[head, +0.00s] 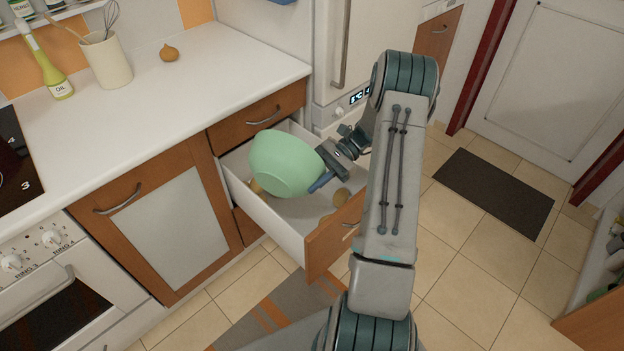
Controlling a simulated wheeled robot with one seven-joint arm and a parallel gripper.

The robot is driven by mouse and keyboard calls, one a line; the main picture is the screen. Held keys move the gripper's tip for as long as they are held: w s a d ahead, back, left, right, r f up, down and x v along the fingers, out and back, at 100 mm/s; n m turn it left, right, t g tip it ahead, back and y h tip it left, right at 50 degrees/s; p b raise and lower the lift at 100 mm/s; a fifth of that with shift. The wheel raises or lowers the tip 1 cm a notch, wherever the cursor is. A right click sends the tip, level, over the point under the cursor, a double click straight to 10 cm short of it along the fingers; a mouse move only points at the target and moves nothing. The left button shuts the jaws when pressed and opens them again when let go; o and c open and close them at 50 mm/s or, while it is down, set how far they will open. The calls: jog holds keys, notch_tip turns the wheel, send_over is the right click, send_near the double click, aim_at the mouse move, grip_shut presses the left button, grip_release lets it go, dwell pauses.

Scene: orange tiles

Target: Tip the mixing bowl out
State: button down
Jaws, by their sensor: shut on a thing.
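A pale green mixing bowl (284,165) is held tilted above an open drawer (277,222). Its outside faces me, so its inside is hidden. My gripper (322,178) is at the bowl's right side, shut on its rim. Several brownish, rounded things lie in the drawer below, one to the right of the bowl (342,198) and one partly hidden under its left edge (256,187). I cannot tell whether anything is still in the bowl.
The white counter (190,90) behind and left holds an onion (169,52), an oil bottle (48,70) and a utensil crock (106,62). A tall white appliance (350,40) stands behind my arm. Tiled floor to the right is open, with a dark mat (494,192).

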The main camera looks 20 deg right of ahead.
jog(key=s+a+t+h+b, duration=0.1)
jog(key=h+b, duration=0.1)
jog(key=b, duration=0.1)
jog(key=s+a+n+t+h+b, duration=0.1)
jog(key=a+t+h+b, duration=0.1)
jog(key=h+b, duration=0.1)
jog(key=s+a+n+t+h+b, duration=0.1)
jog(key=h+b, duration=0.1)
jog(key=b, duration=0.1)
jog(key=shift+s+a+r+t+h, duration=0.2)
jog(key=shift+a+t+h, duration=0.1)
jog(key=shift+h, duration=0.1)
jog(key=t+h+b, duration=0.1)
jog(key=h+b, duration=0.1)
jog(key=n+t+h+b, duration=0.1)
jog(key=h+b, duration=0.1)
jog(key=b, duration=0.1)
jog(key=shift+d+f+n+t, duration=0.15)
jog(key=shift+f+n+t, duration=0.15)
jog(key=shift+t, duration=0.1)
jog(key=shift+w+r+b, duration=0.1)
jog(key=shift+b, duration=0.35)
jog(key=shift+t+h, duration=0.3)
